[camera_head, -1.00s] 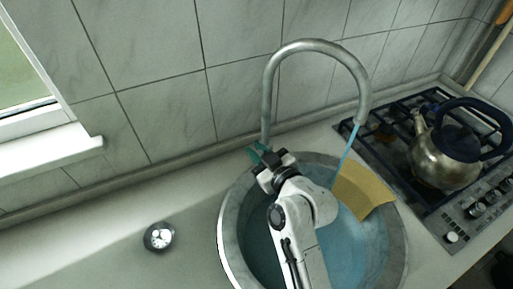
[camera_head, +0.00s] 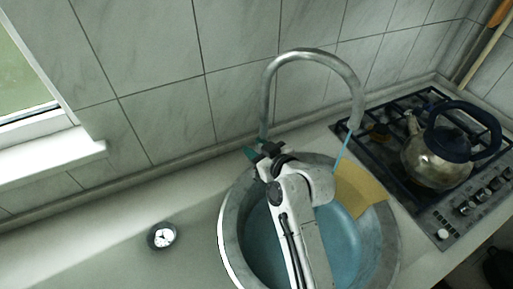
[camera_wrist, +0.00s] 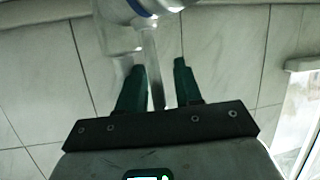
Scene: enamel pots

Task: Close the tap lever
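The metal tap (camera_head: 267,92) rises behind the round sink (camera_head: 229,245) and arches to the right. A thin blue stream of water (camera_head: 343,147) runs from its spout. My gripper (camera_head: 251,152) is low by the tap's base. In the wrist view, my gripper (camera_wrist: 156,72) has its two green fingers spread, with a thin grey rod, seemingly the tap lever (camera_wrist: 152,62), between them. The rod looks closer to the left finger; contact cannot be told. The tap body with a blue ring (camera_wrist: 155,8) shows at the top. The lever is hidden in the head view.
A tan board or cloth (camera_head: 358,188) lies over the sink's right rim. A kettle (camera_head: 432,160) stands on the gas hob (camera_head: 378,150) to the right. A small round dial (camera_head: 162,236) is on the left of the counter. The tiled wall is close behind.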

